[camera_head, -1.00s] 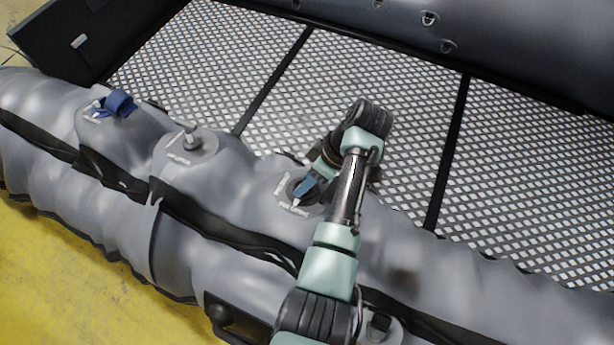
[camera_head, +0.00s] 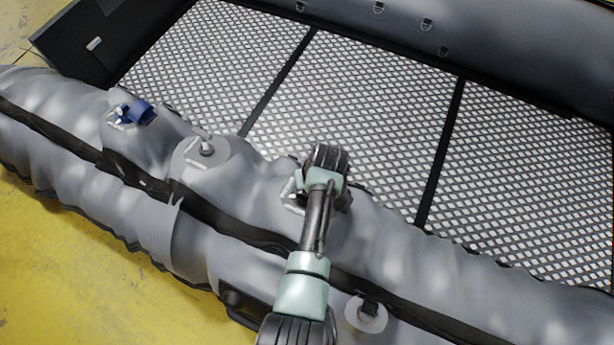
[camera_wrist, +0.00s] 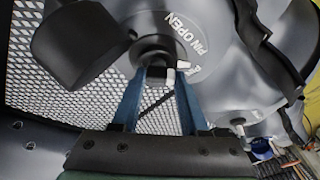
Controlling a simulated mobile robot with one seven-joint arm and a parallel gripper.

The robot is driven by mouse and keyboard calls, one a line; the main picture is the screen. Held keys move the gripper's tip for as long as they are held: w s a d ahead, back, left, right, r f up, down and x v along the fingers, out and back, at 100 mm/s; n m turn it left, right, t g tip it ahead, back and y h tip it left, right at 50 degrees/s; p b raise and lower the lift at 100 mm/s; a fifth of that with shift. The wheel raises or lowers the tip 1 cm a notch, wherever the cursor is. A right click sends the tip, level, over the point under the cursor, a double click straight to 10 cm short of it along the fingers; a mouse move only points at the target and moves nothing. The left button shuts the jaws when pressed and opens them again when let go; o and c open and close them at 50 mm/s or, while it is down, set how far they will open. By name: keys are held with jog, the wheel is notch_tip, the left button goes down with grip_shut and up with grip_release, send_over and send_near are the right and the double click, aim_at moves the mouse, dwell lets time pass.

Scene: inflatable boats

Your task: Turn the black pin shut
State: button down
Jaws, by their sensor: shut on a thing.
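In the wrist view, the black pin (camera_wrist: 157,73) stands in the middle of a round valve (camera_wrist: 158,48) on the grey tube. White lettering on the valve reads PIN OPEN (camera_wrist: 190,36). My gripper (camera_wrist: 161,80) has two blue fingers, one on each side of the pin, and it is shut on the pin. A large black cap (camera_wrist: 75,40) sits beside the valve at upper left. In the head view my wrist covers the fingers and the pin; only part of the valve's white label (camera_head: 291,190) shows at its left.
On the same tube, a valve with a grey stem (camera_head: 206,148) and one with a blue part (camera_head: 138,112) stand to the left. Another valve (camera_head: 367,312) is near my forearm at lower right. The grid floor (camera_head: 380,100) behind is clear.

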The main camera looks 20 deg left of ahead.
jog(key=m, duration=0.1)
jog(key=m+h+p, duration=0.1)
jog(key=m, duration=0.2)
jog(key=shift+w+a+r+t+p, duration=0.1)
jog(key=shift+a+r+t+p, duration=0.05)
jog(key=shift+a+t+p, duration=0.2)
jog(key=shift+m+h, duration=0.8)
jog(key=shift+m, duration=0.8)
jog(key=shift+c, duration=2.1)
grip_release()
jog(key=shift+d, duration=0.1)
notch_tip(320, 180, up, 12)
jog(key=s+p, duration=0.2)
jog(key=p, duration=0.3)
jog(key=shift+s+r, duration=0.25)
